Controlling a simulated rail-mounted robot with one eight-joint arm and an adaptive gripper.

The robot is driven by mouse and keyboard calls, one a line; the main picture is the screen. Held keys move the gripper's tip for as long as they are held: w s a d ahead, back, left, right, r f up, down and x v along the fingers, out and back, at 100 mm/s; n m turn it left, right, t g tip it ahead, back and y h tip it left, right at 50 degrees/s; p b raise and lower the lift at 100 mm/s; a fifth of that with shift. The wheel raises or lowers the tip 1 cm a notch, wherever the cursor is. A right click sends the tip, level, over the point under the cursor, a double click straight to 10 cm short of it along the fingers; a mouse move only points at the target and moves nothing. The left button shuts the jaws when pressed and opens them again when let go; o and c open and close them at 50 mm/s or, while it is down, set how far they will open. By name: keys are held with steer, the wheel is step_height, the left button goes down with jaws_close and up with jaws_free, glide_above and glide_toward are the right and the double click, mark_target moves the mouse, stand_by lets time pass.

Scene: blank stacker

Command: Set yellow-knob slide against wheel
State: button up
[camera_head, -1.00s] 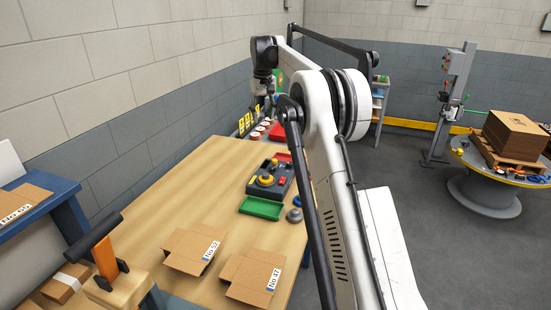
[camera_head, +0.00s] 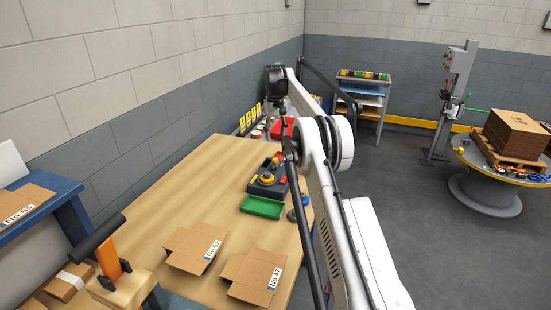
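A dark grey device (camera_head: 258,190) sits on the wooden table. A small red part shows near the device's far end. My gripper (camera_head: 284,142) hangs below my black wrist, beyond the device's far end, partly hidden by my arm. It is too small and covered to tell whether it is open or shut.
A green tray (camera_head: 262,208) lies in front of the device, with a round grey object (camera_head: 291,215) to its right. Folded cardboard boxes (camera_head: 187,250) (camera_head: 243,275) lie nearer. A red bin (camera_head: 276,130) and small jars stand at the back. The table's left side is clear.

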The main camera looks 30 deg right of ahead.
mark_target(276, 158)
step_height(276, 158, down, 11)
steer(key=shift+f+p, duration=0.1)
steer(key=shift+p, duration=0.4)
steer(key=shift+c, duration=0.5)
jaws_close()
